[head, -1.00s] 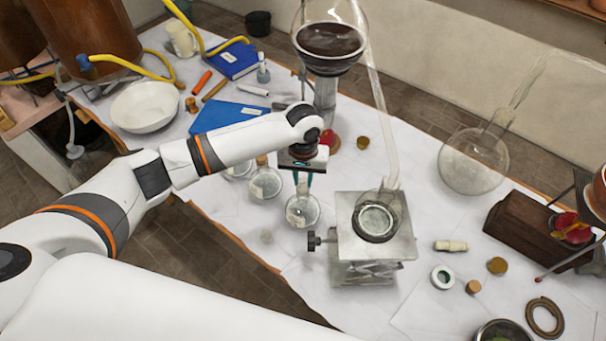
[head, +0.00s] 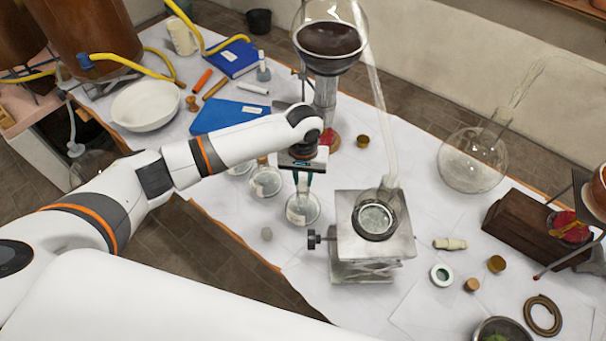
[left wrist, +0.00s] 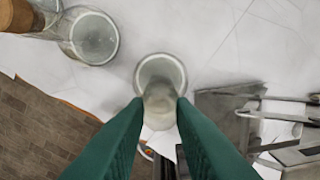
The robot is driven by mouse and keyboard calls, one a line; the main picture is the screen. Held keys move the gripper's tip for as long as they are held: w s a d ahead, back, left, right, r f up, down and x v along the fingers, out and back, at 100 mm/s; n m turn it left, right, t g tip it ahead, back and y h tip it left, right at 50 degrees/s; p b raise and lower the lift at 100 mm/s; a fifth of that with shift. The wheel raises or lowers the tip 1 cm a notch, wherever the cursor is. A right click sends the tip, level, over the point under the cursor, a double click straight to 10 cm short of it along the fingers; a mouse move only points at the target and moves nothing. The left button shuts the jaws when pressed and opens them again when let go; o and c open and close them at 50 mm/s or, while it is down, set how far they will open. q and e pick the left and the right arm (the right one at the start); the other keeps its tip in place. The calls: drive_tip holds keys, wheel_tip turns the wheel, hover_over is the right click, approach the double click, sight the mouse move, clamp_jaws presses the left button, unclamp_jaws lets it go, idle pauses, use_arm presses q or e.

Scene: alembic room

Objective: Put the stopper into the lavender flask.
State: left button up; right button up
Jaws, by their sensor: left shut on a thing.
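A round clear glass flask (head: 303,210) with a pale label stands upright on the white table cover, left of the metal jack. It also shows in the left wrist view (left wrist: 160,72). My left gripper (head: 302,186) points down at the top of this flask. Its green fingers (left wrist: 160,108) are shut on a pale, greyish thing at the neck. I cannot tell whether this is a stopper or the glass neck itself. I cannot read a lavender name or see a lavender colour on any flask. My right gripper is not in view.
Two more clear flasks (head: 266,183) (head: 239,168) stand behind left. The metal jack (head: 372,248) stands close right. Loose corks (head: 496,263) (head: 471,285) lie farther right.

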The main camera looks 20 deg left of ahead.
sight(303, 180)
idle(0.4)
use_arm(q)
drive_tip(key=o, duration=1.4)
drive_tip(key=shift+r, duration=0.1)
wheel_tip(303, 180, up, 5)
drive_tip(key=p, duration=0.6)
drive_tip(key=shift+f, duration=0.2)
drive_tip(key=shift+r, duration=1.05)
